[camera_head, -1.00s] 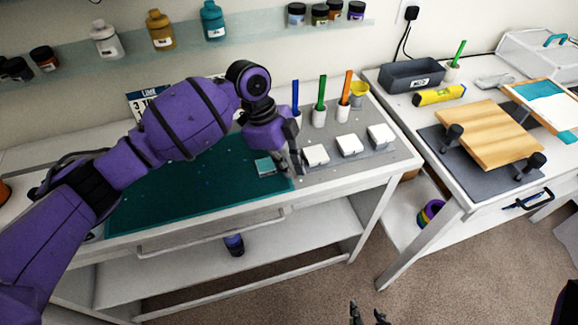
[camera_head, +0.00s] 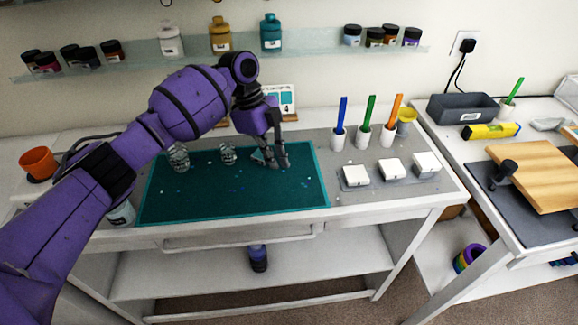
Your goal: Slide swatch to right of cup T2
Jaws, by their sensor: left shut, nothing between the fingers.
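The small teal swatch (camera_head: 258,156) lies on the dark teal mat (camera_head: 240,198), toward its back, partly hidden by my left gripper. My left gripper (camera_head: 277,167) is shut and empty, pointing down just right of the swatch, close against it; I cannot tell whether they touch. A clear cup (camera_head: 228,154) stands on the mat left of the swatch, with a gap between. Another clear cup (camera_head: 179,157) stands farther left. No T2 label is readable on either. My right gripper is not in view.
White blocks (camera_head: 356,175) sit on a grey tray right of the mat. Blue, green and orange sticks in white holders and a yellow cup (camera_head: 406,115) stand behind them. An orange cup (camera_head: 38,163) is at far left.

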